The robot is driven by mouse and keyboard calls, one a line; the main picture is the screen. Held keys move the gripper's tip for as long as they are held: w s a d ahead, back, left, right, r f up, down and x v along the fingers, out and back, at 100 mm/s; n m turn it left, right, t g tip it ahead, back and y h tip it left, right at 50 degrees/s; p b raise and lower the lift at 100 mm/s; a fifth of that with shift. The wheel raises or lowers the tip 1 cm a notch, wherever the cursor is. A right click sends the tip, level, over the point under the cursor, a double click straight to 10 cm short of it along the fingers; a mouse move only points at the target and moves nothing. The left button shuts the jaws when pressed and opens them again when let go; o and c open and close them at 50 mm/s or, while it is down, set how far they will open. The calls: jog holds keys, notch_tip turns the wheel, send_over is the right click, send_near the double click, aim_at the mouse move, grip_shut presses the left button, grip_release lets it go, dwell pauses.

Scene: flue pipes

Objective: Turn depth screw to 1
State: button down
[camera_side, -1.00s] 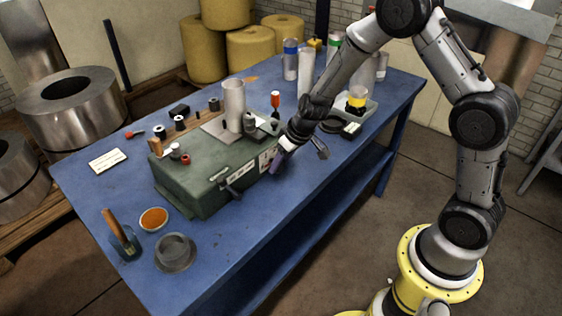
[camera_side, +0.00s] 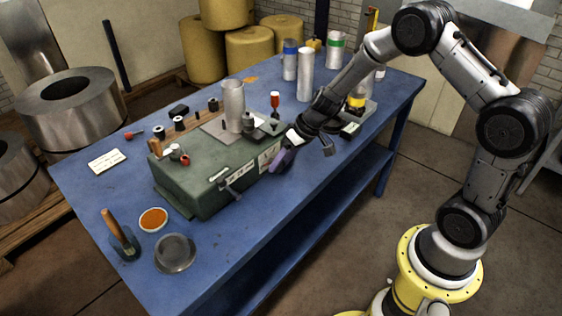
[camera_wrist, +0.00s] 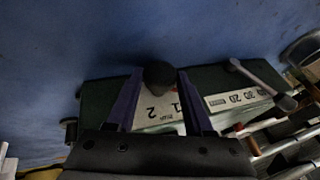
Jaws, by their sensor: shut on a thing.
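The green machine block (camera_side: 205,180) stands on the blue bench. My gripper (camera_side: 279,160) is at its right end, with its purple fingers against that end. In the wrist view, my gripper (camera_wrist: 160,73) is shut on the round black knob of the depth screw (camera_wrist: 159,72), one finger on each side. Below the knob, a white scale plate (camera_wrist: 155,110) shows the digits 2 and 1. A small red mark shows beside the knob near the 1; its exact setting cannot be told. In the side view the knob is hidden by the fingers.
A crank lever (camera_wrist: 255,78) and a second numbered plate (camera_wrist: 238,98) are right of my fingers. A metal cylinder (camera_side: 233,105) stands on the block.

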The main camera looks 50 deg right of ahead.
jog(key=y, duration=0.2)
jog(key=d+m+y, duration=0.1)
jog(key=shift+f+y, duration=0.15)
jog(key=shift+y, duration=0.25)
jog(key=y, duration=0.2)
jog(key=m+y, duration=0.1)
jog(key=y, duration=0.1)
jog(key=shift+d+f+t, duration=0.1)
jog(key=shift+f+t, duration=0.1)
jog(key=shift+t, duration=0.2)
jog(key=shift+c, duration=1.6)
grip_release()
jog(key=shift+a+r+n+h, duration=0.2)
jog(key=shift+n+h, duration=0.1)
jog(key=shift+h, duration=0.6)
jog(key=h, duration=0.3)
jog(key=shift+a+r+n+g, duration=0.15)
jog(key=shift+a+n+g, duration=0.1)
jog(key=shift+n+g, duration=0.15)
jog(key=h, duration=0.3)
jog(key=n+h, duration=0.1)
jog(key=h, duration=0.1)
jog(key=shift+a, duration=0.4)
